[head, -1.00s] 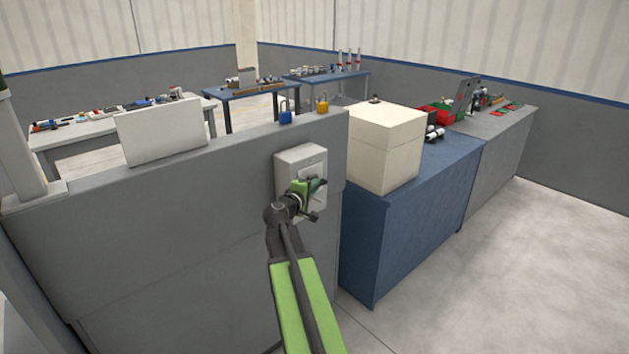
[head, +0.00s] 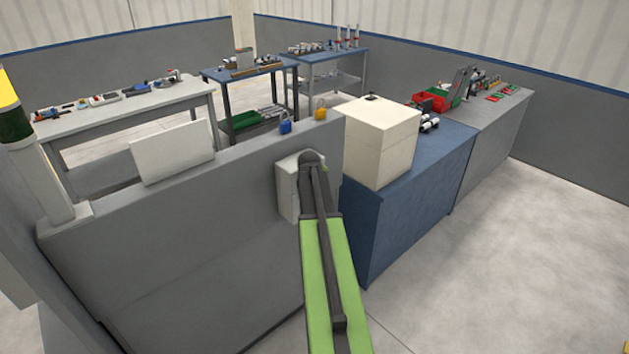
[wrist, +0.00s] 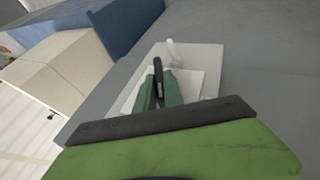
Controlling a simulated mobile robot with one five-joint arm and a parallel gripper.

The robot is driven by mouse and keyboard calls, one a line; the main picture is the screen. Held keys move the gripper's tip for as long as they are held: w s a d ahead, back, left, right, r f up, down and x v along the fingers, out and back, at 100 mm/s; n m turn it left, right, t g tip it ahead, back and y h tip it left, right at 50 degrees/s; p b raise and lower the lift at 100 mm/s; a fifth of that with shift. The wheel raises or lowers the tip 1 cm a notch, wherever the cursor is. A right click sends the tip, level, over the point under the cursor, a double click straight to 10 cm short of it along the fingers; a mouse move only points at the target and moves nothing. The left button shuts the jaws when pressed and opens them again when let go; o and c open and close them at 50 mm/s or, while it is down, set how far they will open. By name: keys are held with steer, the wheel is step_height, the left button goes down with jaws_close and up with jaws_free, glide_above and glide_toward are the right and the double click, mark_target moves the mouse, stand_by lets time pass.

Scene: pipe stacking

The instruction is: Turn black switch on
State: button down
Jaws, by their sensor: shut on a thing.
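The black switch (wrist: 158,68) is a small dark lever on a pale panel (wrist: 210,62) in the wrist view. My gripper (wrist: 161,84) is at the panel, with its dark green fingers on either side of the lever and shut on it. A white lever (wrist: 172,50) stands just beyond it on the same panel. In the head view the pale switch box (head: 287,188) is on the grey wall. My arm covers most of its front, so the lever and my fingers are hidden there.
The grey low wall (head: 200,245) carries the box, with a blue padlock (head: 285,127) and a yellow padlock (head: 320,114) on top. A cream box (head: 380,140) stands on the blue bench (head: 415,195) to the right.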

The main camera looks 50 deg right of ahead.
steer(key=y+p, duration=0.1)
steer(key=y, duration=0.1)
steer(key=d+y, duration=0.1)
steer(key=shift+r+m+y+p, duration=0.15)
steer(key=shift+m+y+p, duration=0.25)
steer(key=shift+s+y, duration=0.1)
steer(key=shift+y, duration=0.6)
steer(key=c, duration=1.5)
jaws_free()
steer(key=shift+o, duration=0.2)
steer(key=p+v, duration=1.6)
steer(key=v, duration=0.1)
steer(key=shift+r, duration=0.15)
